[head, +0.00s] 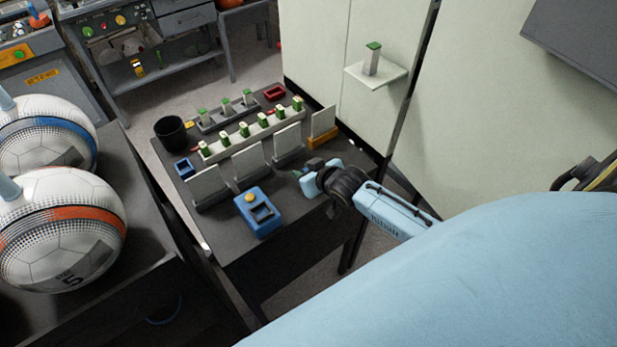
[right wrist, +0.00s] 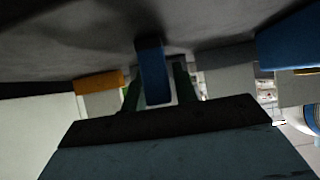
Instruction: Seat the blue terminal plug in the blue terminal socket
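My right gripper (head: 301,176) is low over the right front of the dark table, beside the blue box with the yellow button. In the right wrist view, which is upside down, its two dark green fingers (right wrist: 158,90) stand apart. A blue upright piece (right wrist: 153,72), apparently the blue terminal plug, shows between them, with a narrow gap on one side. I cannot make out this piece in the head view. A small blue open-topped block (head: 184,168), apparently the blue terminal socket, sits at the table's left edge. My left gripper is not in view.
The blue box with a yellow button (head: 258,216) stands at the front. Upright grey plates (head: 249,164) stand behind it, one in an orange base (head: 322,139). Behind are a rack of green-topped blocks (head: 252,137), a black cup (head: 171,132) and a red block (head: 274,92).

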